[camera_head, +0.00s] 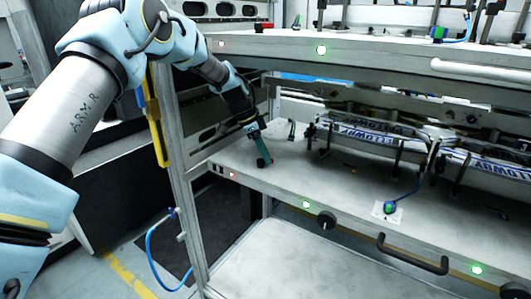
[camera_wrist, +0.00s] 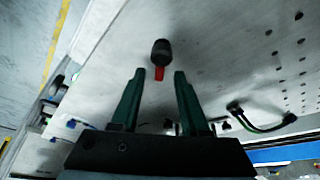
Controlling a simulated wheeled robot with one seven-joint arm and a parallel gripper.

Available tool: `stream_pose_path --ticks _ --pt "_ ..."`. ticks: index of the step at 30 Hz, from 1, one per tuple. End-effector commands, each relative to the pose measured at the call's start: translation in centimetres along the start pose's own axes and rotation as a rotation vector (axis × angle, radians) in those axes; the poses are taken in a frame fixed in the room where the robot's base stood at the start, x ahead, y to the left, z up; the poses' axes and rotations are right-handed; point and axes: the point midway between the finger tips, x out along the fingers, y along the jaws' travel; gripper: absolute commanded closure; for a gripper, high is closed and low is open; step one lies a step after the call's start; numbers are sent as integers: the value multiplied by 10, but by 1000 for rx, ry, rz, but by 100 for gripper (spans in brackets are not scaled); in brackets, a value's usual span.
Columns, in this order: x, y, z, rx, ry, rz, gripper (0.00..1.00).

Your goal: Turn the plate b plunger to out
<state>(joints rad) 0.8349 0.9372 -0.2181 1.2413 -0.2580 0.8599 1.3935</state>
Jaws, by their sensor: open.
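A plunger with a black knob (camera_wrist: 161,50) and a short red stem (camera_wrist: 159,73) stands on the pale metal shelf in the wrist view. Its knob appears just beyond the fingertips, and the red stem lines up with the gap between them. My gripper (camera_wrist: 159,74) has two dark green fingers spread apart with nothing clamped between them. In the head view, my gripper (camera_head: 260,150) reaches down at the left end of the lower shelf (camera_head: 285,172). A dark knob shows at its tip there. No plate b label is readable, and the plunger's turn position is unclear.
A frame post (camera_head: 180,160) stands left of the gripper. Labelled rails (camera_head: 375,138) lie along the back. A green button (camera_head: 389,207) sits right on the shelf. A cable loop (camera_wrist: 262,125) lies right of the fingers.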

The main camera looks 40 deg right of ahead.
Motion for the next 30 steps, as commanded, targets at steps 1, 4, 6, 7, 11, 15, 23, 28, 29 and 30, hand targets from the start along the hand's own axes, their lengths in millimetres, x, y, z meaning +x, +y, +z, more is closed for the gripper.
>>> stream_pose_path --ticks 1,4,6,7,11,15,23,28,29,30 --pt "3 0 -1 1 0 0 55" --pt "6 0 -1 1 0 -1 55" --pt "7 0 -1 1 0 -2 55" --pt "7 0 -1 2 0 -2 55" --pt "7 0 -1 2 0 -2 55" --pt "7 0 0 2 0 -1 68" --pt "7 0 0 2 0 -1 98" --pt "7 0 0 2 0 -1 100" --pt "7 0 0 2 0 -1 100" --pt "7 0 0 2 0 -1 100"
